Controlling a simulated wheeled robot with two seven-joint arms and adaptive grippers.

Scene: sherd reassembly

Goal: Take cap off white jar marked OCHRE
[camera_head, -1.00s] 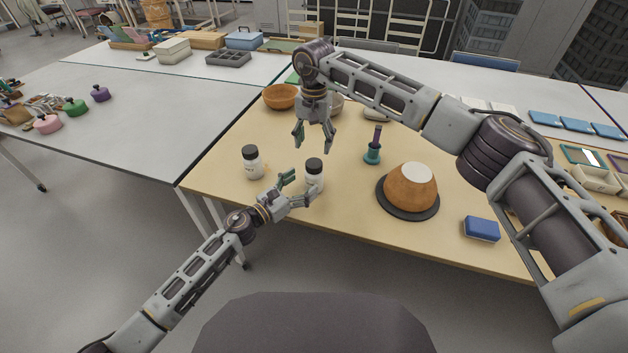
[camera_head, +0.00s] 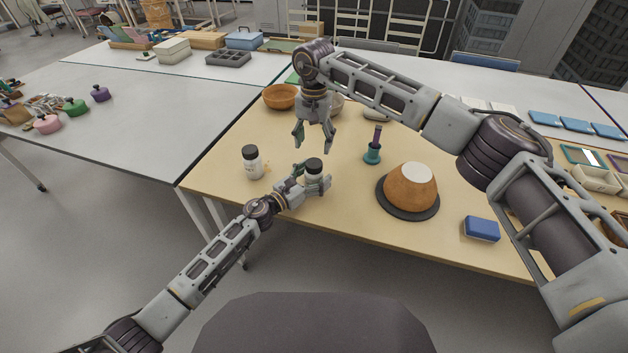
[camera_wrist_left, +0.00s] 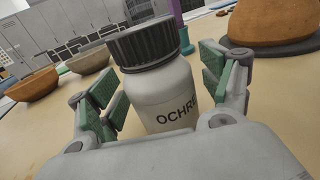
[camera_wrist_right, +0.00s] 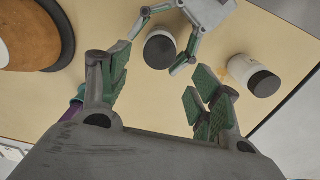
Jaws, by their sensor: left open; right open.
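The white jar marked OCHRE (camera_wrist_left: 172,97) stands upright on the tan table with its black ribbed cap (camera_wrist_left: 150,42) on. In the head view its cap (camera_head: 313,165) shows above my left gripper (camera_head: 313,180). My left gripper is open, its green-padded fingers (camera_wrist_left: 165,92) on either side of the jar's body, below the cap. My right gripper (camera_head: 314,146) is open and empty, pointing down above and behind the jar. In the right wrist view the jar's cap (camera_wrist_right: 160,51) lies beyond my right fingers (camera_wrist_right: 158,92).
A second white jar with a black cap (camera_head: 252,162) stands to the left. A teal and purple tool (camera_head: 373,148) and an orange-brown bowl upside down (camera_head: 408,187) on a dark disc stand to the right. Bowls (camera_head: 280,97) sit behind. The table's front edge is close.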

